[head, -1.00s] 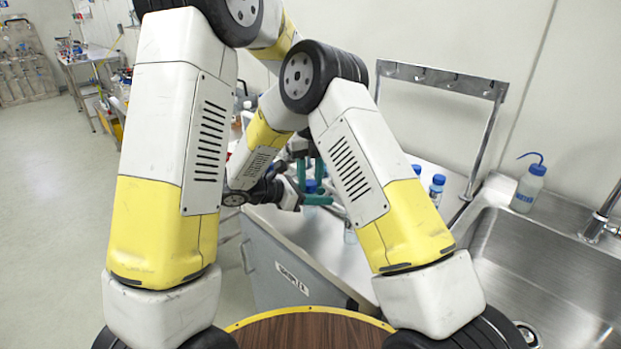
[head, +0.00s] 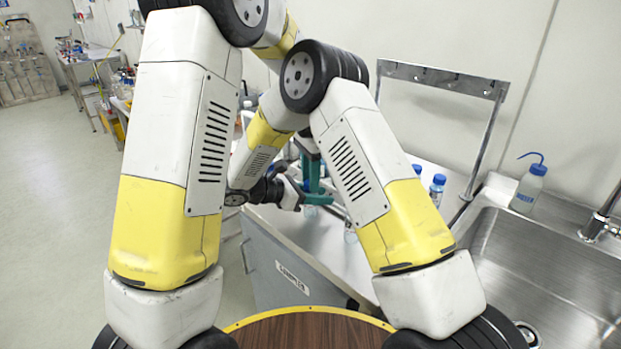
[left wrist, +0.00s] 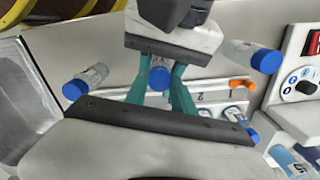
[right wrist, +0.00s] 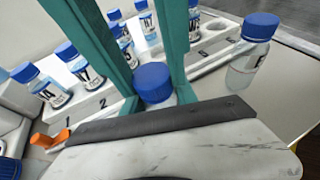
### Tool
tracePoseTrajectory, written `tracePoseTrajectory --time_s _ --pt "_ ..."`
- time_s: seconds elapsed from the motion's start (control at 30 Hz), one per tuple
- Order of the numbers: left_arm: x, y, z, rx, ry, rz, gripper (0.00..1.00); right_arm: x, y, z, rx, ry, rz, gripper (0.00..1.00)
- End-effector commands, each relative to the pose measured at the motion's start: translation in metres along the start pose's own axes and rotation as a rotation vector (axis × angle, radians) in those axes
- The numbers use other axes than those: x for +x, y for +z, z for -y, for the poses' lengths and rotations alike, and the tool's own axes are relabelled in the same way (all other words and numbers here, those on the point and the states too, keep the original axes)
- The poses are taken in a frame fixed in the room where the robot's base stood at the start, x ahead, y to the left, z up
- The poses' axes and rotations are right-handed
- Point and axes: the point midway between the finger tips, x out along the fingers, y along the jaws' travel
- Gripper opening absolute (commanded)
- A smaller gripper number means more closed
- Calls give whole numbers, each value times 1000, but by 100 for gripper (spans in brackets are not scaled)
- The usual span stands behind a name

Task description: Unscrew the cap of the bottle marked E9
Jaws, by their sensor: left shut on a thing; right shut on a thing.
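The bottle (right wrist: 160,102) stands between my grippers. Its blue cap (right wrist: 153,80) also shows in the left wrist view (left wrist: 158,78). No E9 mark is readable on it. My left gripper (head: 311,182) points down from above, its teal fingers shut on the cap, one on each side in the right wrist view. My right gripper (head: 318,199) comes in level from the left of the head view, shut on the bottle's body below the cap. The cap looks seated on the bottle; whether the thread is loose cannot be told.
A white numbered rack (right wrist: 110,104) holds several blue-capped bottles. A loose capped bottle (right wrist: 248,62) stands beside it. A device with a dial (left wrist: 300,85) is near in the left wrist view. The steel sink (head: 545,265) and a wash bottle (head: 528,190) are at right.

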Motion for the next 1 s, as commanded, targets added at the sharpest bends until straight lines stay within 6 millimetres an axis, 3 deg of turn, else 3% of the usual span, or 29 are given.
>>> tracePoseTrajectory --time_s 0.13,0.43,0.47,0.57,0.87,1.0 --pt "-1 -3 0 -133 -3 -7 0 -2 -1 0 -2 2 -3 0" --pt "-1 -3 1 -154 -4 -9 0 -2 -2 0 -2 2 -3 0" --pt "-1 -3 1 -154 -4 -9 32 -2 -2 0 -2 2 -3 0" --pt "-1 -3 1 -153 -4 -8 52 -2 -1 0 -2 1 -3 0" --pt "-1 -1 0 -153 -2 -4 52 -1 -1 0 -1 0 -1 0" --pt "-14 -1 1 -152 -4 -6 52 0 0 0 -1 0 -1 0"
